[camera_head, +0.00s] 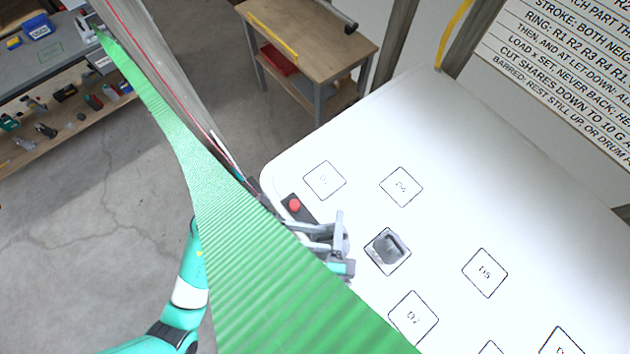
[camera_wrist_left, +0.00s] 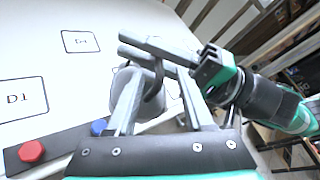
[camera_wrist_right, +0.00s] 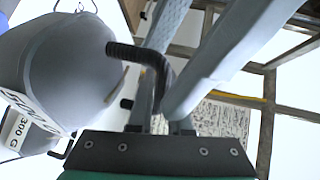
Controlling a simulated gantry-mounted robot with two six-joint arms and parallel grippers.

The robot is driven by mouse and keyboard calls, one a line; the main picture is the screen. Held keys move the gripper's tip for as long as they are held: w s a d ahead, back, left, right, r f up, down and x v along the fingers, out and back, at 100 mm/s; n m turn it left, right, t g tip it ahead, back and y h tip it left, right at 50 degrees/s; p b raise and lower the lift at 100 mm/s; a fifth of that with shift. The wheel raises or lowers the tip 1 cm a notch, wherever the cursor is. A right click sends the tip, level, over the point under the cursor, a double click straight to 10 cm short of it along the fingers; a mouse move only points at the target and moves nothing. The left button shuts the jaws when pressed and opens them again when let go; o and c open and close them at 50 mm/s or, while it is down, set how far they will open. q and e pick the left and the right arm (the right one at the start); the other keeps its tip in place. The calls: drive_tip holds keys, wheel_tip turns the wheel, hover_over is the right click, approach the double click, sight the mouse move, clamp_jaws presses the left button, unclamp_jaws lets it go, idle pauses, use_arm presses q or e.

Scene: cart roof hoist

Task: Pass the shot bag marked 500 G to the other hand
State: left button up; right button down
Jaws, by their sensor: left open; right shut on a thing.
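The grey shot bag (camera_wrist_right: 65,50) hangs large at the left of the right wrist view, its white label only partly legible. Its dark handle (camera_wrist_right: 135,52) runs between the fingers of my right gripper, which is shut on it. In the left wrist view, the right gripper (camera_wrist_left: 140,46) reaches in from the right, and the bag (camera_wrist_left: 147,108) shows behind the left fingers. My left gripper (camera_wrist_left: 155,85) is open, its fingers either side of the handle; contact cannot be told. In the head view, the left gripper (camera_head: 338,252) is beside the green striped roof, which hides much of the arms.
A bag marked 300 G (camera_wrist_right: 22,132) shows in the right wrist view. A grey block-like object (camera_head: 388,247) stands on a marked square of the white table (camera_head: 450,210). A red button (camera_head: 294,204) is near the grippers. The table's right side is clear.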

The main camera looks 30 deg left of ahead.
use_arm(q)
clamp_jaws()
use_arm(e)
drive_tip(key=shift+r, duration=0.1)
use_arm(q)
drive_tip(key=shift+s, duration=0.1)
idle(1.0)
drive_tip(key=shift+r, duration=0.1)
use_arm(e)
drive_tip(key=c, duration=0.8)
unclamp_jaws()
drive_tip(key=shift+o, duration=0.2)
